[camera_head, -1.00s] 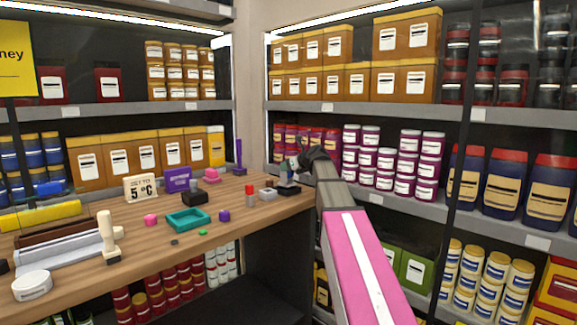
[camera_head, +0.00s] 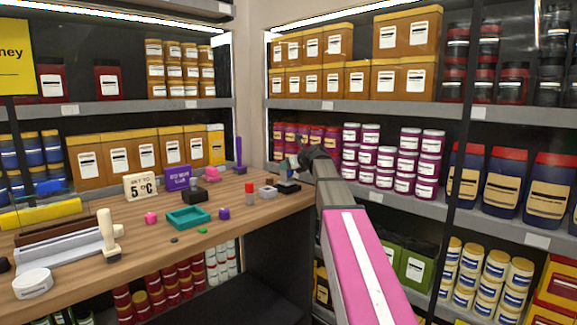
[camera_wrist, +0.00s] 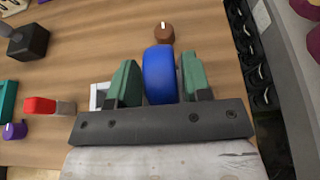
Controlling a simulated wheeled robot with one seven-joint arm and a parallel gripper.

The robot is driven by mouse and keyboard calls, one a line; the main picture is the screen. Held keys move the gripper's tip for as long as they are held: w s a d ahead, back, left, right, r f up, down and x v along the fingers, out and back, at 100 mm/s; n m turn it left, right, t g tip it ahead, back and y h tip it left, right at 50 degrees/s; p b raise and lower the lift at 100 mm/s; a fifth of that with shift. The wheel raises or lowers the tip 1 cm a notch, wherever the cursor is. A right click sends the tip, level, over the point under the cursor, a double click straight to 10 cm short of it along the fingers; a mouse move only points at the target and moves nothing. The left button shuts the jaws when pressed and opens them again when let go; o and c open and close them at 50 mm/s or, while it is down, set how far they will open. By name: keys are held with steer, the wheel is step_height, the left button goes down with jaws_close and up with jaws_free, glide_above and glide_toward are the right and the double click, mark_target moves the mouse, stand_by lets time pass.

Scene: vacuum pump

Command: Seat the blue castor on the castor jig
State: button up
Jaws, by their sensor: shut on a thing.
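The blue castor (camera_wrist: 159,76) stands between the two green fingers of my gripper (camera_wrist: 153,84) in the wrist view, which is shut on it. In the head view my gripper (camera_head: 288,168) is at the right end of the wooden table, close above the tabletop, and the castor there is too small to make out clearly. A dark low piece (camera_head: 288,188) lies under the gripper. I cannot tell whether it is the castor jig. In the wrist view a small white-grey box (camera_wrist: 98,95) is partly hidden behind the left finger.
A brown knob (camera_wrist: 163,32) is beyond the castor. A red and grey piece (camera_wrist: 42,105) and a black block (camera_wrist: 27,42) stand to the left. A teal tray (camera_head: 188,218) is on the table. Stocked shelves (camera_head: 400,110) rise behind and to the right.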

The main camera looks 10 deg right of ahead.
steer(key=shift+f, duration=1.1)
stand_by(1.6)
steer(key=o, duration=1.3)
steer(key=shift+r, duration=4.5)
